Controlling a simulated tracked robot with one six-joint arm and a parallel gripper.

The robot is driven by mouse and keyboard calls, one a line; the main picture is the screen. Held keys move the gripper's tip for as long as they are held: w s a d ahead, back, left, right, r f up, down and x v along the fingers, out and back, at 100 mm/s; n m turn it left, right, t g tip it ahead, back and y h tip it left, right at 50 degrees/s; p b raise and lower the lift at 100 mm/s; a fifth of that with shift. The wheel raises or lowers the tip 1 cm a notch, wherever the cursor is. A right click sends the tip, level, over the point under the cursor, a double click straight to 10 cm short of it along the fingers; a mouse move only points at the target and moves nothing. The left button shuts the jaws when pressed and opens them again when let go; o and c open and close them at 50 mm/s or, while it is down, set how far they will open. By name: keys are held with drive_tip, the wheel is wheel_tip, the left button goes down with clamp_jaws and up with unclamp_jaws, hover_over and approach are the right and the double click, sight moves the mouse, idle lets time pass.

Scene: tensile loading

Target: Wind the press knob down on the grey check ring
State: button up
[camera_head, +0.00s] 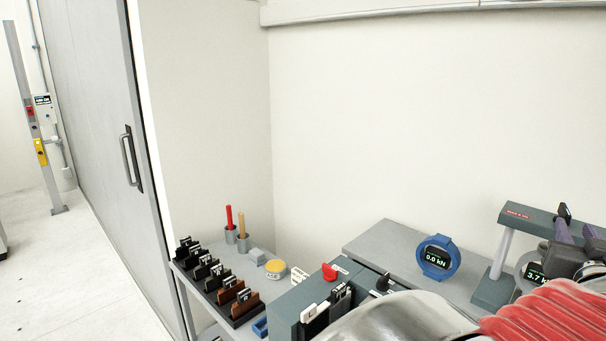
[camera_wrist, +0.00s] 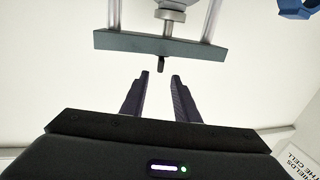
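The press has a dark grey crossbeam (camera_head: 527,218) on light posts, at the right of the head view. The crossbeam (camera_wrist: 118,41) also shows at the top of the wrist view. A small dark press knob (camera_wrist: 160,64) stands at its edge, just beyond and between my fingertips. The grey check ring (camera_head: 534,271) is under the beam, its display reading 3.7 kN; my arm and gripper partly hide it. My gripper (camera_wrist: 157,77) is open, its two dark fingers apart with nothing visible between them. In the head view my gripper is close in front of the beam.
A blue ring (camera_head: 438,257) reading 0.0 kN stands on the bench left of the press. A grey box with a red knob (camera_head: 330,271), a rack of dark holders (camera_head: 213,275) and red and tan handled tools (camera_head: 229,217) are further left. The wall behind is bare.

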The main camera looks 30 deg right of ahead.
sight(563, 203)
drive_tip(key=shift+x, duration=5.15)
clamp_jaws()
